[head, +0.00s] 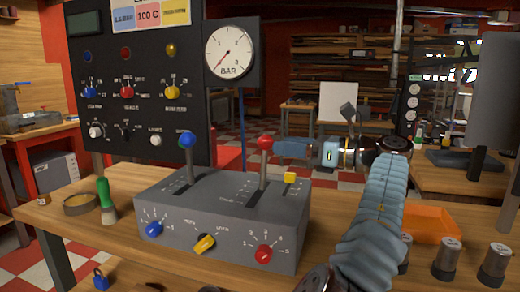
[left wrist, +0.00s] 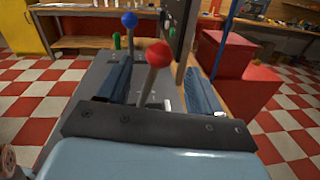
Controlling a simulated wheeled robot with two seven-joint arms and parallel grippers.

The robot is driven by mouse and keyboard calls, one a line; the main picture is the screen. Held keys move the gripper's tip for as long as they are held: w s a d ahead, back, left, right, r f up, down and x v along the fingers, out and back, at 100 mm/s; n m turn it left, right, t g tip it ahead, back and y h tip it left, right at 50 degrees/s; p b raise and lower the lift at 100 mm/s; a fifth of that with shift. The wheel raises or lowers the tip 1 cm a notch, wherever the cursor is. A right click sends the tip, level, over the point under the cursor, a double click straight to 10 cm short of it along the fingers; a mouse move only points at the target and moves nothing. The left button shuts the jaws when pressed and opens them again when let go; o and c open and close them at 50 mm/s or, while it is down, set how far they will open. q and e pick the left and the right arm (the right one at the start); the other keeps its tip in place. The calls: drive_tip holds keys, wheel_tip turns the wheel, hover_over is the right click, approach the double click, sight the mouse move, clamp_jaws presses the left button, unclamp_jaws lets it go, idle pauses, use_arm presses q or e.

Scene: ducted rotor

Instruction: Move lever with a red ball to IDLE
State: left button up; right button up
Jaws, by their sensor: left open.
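The red-ball lever (head: 265,144) stands up from a slot on the right part of the grey control box (head: 185,217). A blue-ball lever (head: 187,140) stands to its left. My left gripper (head: 280,149) is open and comes at the red ball from the right, at about ball height. In the left wrist view, the red ball (left wrist: 158,53) and its shaft show between the two spread blue fingers, with no clear contact. The blue ball (left wrist: 129,19) is farther off. Small lettering beside the slot is too small to read. My right gripper is not in view.
Knobs line the box front. A black panel with a pressure gauge (head: 229,52) rises behind.

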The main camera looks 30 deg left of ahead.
sight(264, 162)
use_arm(q)
drive_tip(key=s+a+b, duration=0.1)
drive_tip(key=a, duration=0.7)
drive_tip(key=shift+b, duration=0.3)
clamp_jaws()
